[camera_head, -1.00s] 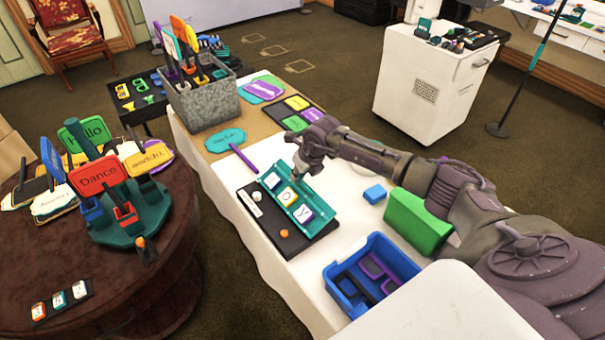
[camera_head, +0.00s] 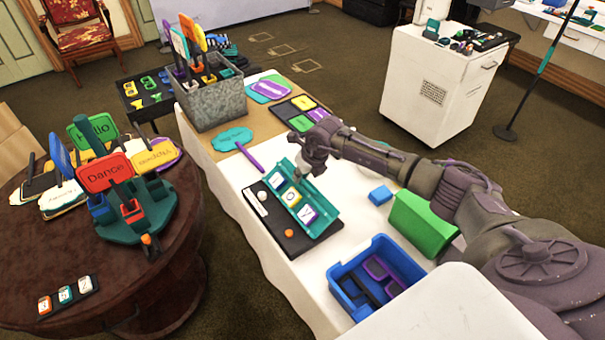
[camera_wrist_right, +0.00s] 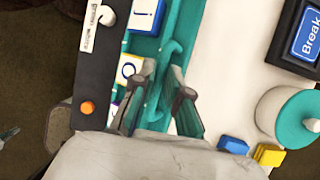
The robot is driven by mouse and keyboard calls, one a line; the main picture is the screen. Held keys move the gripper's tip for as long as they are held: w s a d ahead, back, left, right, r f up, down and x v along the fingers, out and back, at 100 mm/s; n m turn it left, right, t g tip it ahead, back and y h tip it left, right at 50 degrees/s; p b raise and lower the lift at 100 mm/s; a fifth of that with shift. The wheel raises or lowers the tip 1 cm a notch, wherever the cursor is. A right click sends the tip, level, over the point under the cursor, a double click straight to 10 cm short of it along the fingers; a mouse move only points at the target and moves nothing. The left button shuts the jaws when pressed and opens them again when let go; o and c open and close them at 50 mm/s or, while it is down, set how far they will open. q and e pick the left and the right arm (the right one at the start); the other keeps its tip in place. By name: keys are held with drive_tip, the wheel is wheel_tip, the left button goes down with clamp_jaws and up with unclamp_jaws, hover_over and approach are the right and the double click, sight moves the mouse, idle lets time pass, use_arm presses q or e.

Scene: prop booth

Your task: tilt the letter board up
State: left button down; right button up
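In the right wrist view, the two fingers of my right gripper (camera_wrist_right: 158,104) stand apart on either side of the board's teal edge (camera_wrist_right: 152,62). A gap shows between them; I cannot tell whether they touch it. My left gripper is not in view.
The base carries an orange knob (camera_head: 289,233) and a white label. A blue block (camera_head: 380,195), a green box (camera_head: 420,222) and a blue bin (camera_head: 342,278) stand right of the board. A grey planter (camera_head: 215,104) is at the back. A round table (camera_head: 160,290) is at left.

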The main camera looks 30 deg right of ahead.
drive_tip(key=o, duration=0.4)
drive_tip(key=shift+s+a+f, duration=0.1)
drive_tip(key=shift+a+f, duration=0.25)
drive_tip(key=shift+a, duration=0.3)
drive_tip(key=shift+r, duration=0.15)
drive_tip(key=shift+d, duration=0.2)
drive_tip(key=shift+r, duration=0.1)
drive_tip(key=v, duration=1.1)
drive_tip(key=shift+r, duration=0.35)
drive_tip(key=shift+s+d, duration=0.1)
